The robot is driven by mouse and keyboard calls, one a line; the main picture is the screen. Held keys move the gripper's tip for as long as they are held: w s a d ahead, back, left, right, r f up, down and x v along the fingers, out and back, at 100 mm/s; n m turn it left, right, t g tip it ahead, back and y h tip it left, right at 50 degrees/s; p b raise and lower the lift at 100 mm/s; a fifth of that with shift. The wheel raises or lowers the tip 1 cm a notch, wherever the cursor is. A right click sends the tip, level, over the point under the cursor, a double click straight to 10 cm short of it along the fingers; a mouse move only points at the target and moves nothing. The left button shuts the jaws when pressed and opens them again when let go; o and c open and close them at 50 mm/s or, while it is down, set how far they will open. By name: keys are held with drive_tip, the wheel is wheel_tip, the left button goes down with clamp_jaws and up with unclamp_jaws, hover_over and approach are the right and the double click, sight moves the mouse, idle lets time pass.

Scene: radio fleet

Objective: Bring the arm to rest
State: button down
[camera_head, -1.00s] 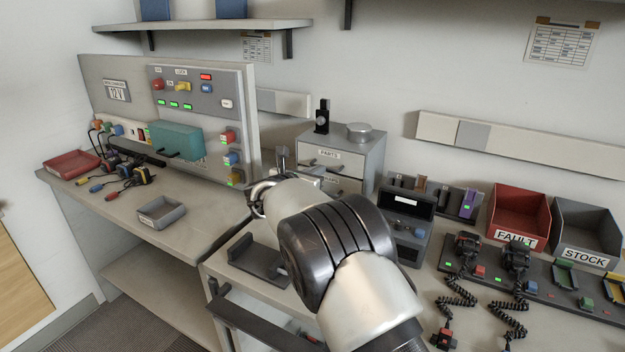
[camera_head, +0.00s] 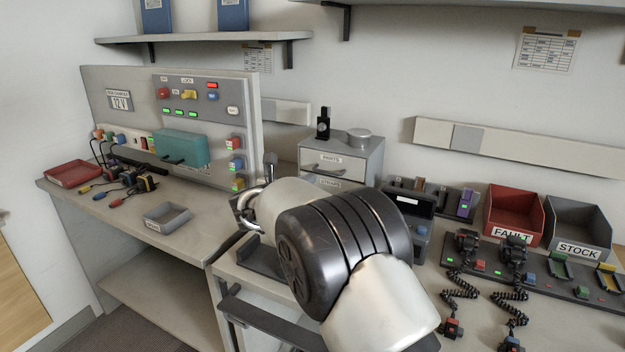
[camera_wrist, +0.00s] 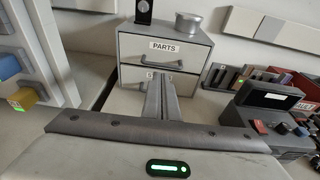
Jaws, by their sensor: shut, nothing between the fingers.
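My arm reaches forward over the bench in the head view, its white and black links covering part of the worktop. My gripper shows in the wrist view (camera_wrist: 162,98), with its two fingers together and nothing between them. It points toward the grey drawer unit marked PARTS (camera_wrist: 165,48), in front of the lower drawer. In the head view only a bit of the gripper (camera_head: 270,165) shows behind the wrist, and the fingertips are mostly hidden.
A charging panel (camera_head: 200,110) stands on the left bench with a grey tray (camera_head: 167,216) and a red tray (camera_head: 73,173). On the right are a dark tester box (camera_head: 412,203), radios on a rack, a red FAULT bin (camera_head: 515,212) and a grey STOCK bin (camera_head: 578,225). A shelf hangs above.

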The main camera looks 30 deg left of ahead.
drive_tip(key=v, duration=0.6)
drive_tip(key=w+d+r+n+y, duration=0.45)
drive_tip(key=d+r+n, duration=0.35)
drive_tip(key=r, duration=0.3)
drive_tip(key=s+d+r+n+g+y, duration=0.1)
drive_tip(key=s+d+r+n, duration=0.15)
drive_tip(key=d+n, duration=0.4)
drive_tip(key=s+d+r+n+g+y, duration=0.1)
drive_tip(key=s+d+r+n+g, duration=0.1)
drive_tip(key=d+r+n, duration=0.4)
drive_tip(key=s+d+f+n+g+h, duration=0.2)
drive_tip(key=s+d+f+n, duration=0.3)
drive_tip(key=s+d, duration=0.5)
drive_tip(key=s+d+f+n+g+h, duration=0.2)
drive_tip(key=s+d+f+n, duration=0.3)
drive_tip(key=s+d, duration=0.45)
drive_tip(key=s+d+f+n+g+h, duration=0.25)
drive_tip(key=s+d+f+n, duration=0.25)
drive_tip(key=s+d, duration=0.5)
wheel_tip(320, 180, up, 25)
drive_tip(key=d+p, duration=0.1)
drive_tip(key=p, duration=2.5)
drive_tip(key=shift+s+d+r+p, duration=0.15)
drive_tip(key=shift+s+r+p, duration=0.1)
drive_tip(key=shift+p, duration=0.15)
